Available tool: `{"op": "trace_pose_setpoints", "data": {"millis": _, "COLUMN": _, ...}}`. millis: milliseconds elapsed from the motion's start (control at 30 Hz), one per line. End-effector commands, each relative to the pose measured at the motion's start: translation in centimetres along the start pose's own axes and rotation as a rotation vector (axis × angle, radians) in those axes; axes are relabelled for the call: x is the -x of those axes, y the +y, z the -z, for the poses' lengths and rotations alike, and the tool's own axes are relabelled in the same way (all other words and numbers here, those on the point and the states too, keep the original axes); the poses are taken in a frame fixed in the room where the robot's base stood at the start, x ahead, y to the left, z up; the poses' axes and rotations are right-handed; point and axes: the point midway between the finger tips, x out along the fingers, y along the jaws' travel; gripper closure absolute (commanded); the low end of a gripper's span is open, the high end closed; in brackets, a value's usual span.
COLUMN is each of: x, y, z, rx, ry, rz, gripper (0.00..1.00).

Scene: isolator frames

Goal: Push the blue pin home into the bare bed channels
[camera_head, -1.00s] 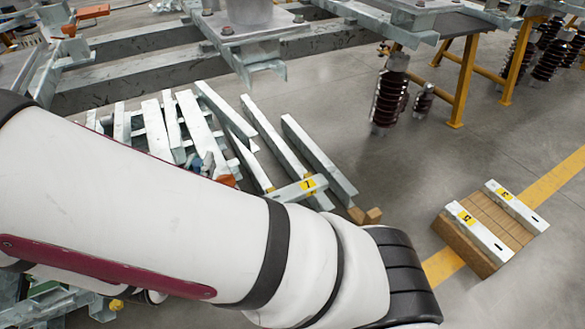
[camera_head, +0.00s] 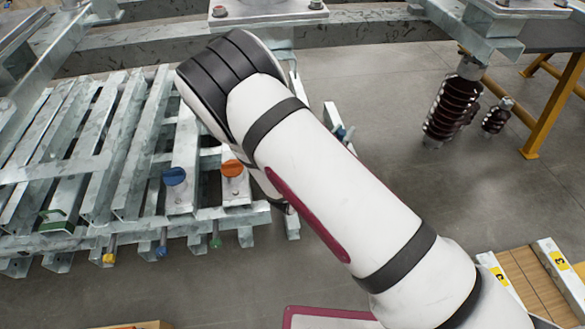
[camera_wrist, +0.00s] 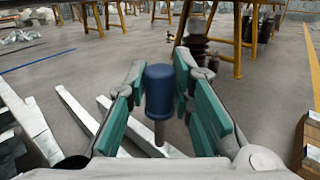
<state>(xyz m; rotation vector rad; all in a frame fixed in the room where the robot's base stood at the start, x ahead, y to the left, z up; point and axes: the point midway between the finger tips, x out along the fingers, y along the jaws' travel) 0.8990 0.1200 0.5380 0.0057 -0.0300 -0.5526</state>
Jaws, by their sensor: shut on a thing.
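My gripper (camera_wrist: 160,95) is shut on a blue pin (camera_wrist: 160,92) in the wrist view. The pin has a dark blue rounded head and a grey shank pointing down, between the teal finger pads. In the head view my arm hides the gripper and the held pin. The bed of grey galvanised channels (camera_head: 130,150) fills the left of the head view. A blue-headed pin (camera_head: 174,177) and an orange-headed pin (camera_head: 232,169) stand on it near its right end. In the wrist view the held pin is over floor and loose pale bars, apart from them.
Coloured tips, yellow (camera_head: 109,257) and green (camera_head: 216,241) among them, show along the bed's front edge. Large steel beams (camera_head: 370,30) cross above the bed. Brown insulators (camera_head: 455,105) and a yellow-legged stand (camera_head: 548,115) are at right. A wooden block with numbered bars (camera_head: 530,280) lies lower right.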

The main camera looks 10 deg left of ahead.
Motion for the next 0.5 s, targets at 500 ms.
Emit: {"op": "trace_pose_setpoints", "data": {"millis": 500, "x": 2.0, "y": 14.5, "z": 20.3, "rx": 0.007, "ry": 0.019, "rz": -0.472, "gripper": 1.00}}
